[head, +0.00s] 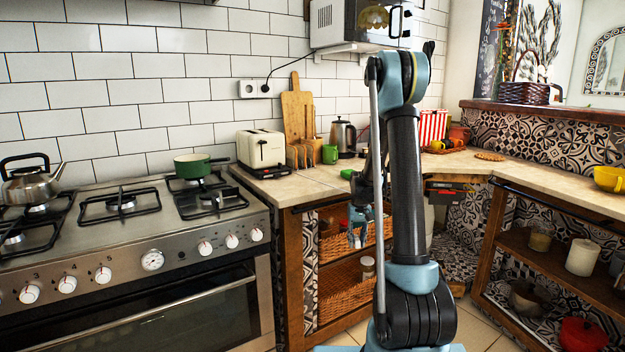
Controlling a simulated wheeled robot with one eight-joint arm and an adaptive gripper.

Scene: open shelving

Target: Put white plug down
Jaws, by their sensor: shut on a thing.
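My gripper (357,238) hangs in front of the wooden cabinet under the counter, just left of my arm's upright links. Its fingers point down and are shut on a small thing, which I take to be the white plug. The plug itself is too small and too hidden by the fingers to make out clearly. The gripper is below the level of the countertop (312,186) and appears apart from the shelves behind it.
A stove (130,255) with a green pan (193,166) stands at left. A cream toaster (260,149), a green mug (330,154) and a kettle (343,136) stand on the counter. Wicker baskets (345,297) fill the cabinet. The right counter (545,178) has bare room.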

